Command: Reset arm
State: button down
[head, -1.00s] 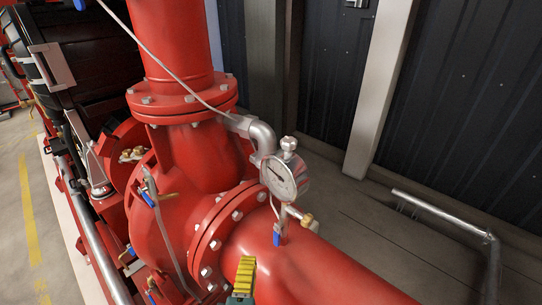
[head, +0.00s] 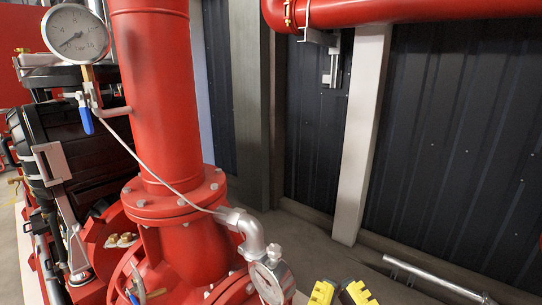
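My gripper (head: 340,288) shows at the bottom edge of the head view, right of the pump's lower gauge. Its two yellow fingertips stand apart with a gap between them and nothing visible in it. The rest of my arm is below the frame. The red fire pump (head: 185,250) fills the left and middle, with a thick red vertical pipe (head: 160,95) rising from its bolted flange. A lower round gauge (head: 268,283) on a silver elbow fitting (head: 247,232) is partly cut off by the bottom edge.
A larger gauge (head: 75,35) with a blue-handled valve (head: 86,118) sits at upper left. A red pipe (head: 410,10) crosses the top right. Dark wall panels (head: 460,130) and a pale post (head: 360,140) stand behind. A low metal rail (head: 435,278) lies at lower right.

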notch_tip(320, 180, up, 38)
jog(key=p, duration=3.5)
jog(key=shift+r+p, duration=0.2)
jog(key=shift+p, duration=0.15)
jog(key=shift+d, duration=0.1)
